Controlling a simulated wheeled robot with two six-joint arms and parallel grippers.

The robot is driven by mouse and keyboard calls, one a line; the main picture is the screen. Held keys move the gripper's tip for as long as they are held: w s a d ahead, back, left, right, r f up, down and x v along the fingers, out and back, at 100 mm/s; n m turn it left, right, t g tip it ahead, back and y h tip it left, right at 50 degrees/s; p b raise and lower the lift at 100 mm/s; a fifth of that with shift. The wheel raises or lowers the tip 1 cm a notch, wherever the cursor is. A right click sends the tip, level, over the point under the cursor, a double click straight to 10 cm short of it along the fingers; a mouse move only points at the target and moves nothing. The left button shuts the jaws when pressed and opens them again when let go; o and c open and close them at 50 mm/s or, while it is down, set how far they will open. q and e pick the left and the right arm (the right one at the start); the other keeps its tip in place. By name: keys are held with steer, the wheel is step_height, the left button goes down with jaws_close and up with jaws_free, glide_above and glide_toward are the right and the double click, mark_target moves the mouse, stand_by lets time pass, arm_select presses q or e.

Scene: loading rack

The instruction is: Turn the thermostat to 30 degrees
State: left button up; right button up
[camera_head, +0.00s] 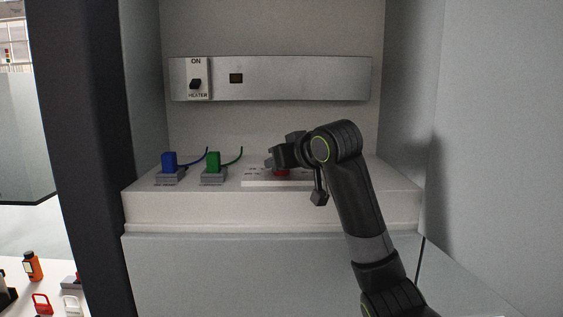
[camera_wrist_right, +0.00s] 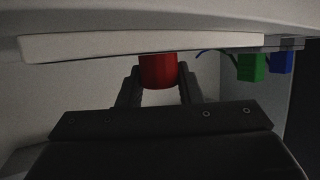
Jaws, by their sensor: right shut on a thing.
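The thermostat's red knob (camera_head: 281,172) sits on a pale plate (camera_head: 262,184) on the ledge, mostly hidden by my right gripper (camera_head: 279,160). In the right wrist view the red knob (camera_wrist_right: 158,70) stands between the two dark fingers of my right gripper (camera_wrist_right: 158,82), which is shut on it. The scale marks on the plate are partly covered and too small to read, so I cannot tell the setting. My left gripper is not in view.
A blue plug (camera_head: 169,160) and a green plug (camera_head: 212,161) with cables stand left of the plate. Cabinet walls close in both sides.

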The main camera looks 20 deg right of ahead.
steer(key=shift+f+m+h, duration=0.1)
steer(key=shift+m+h, duration=0.7)
steer(key=shift+h, duration=0.1)
steer(key=o, duration=1)
steer(key=shift+w, duration=0.2)
steer(key=shift+s, duration=0.1)
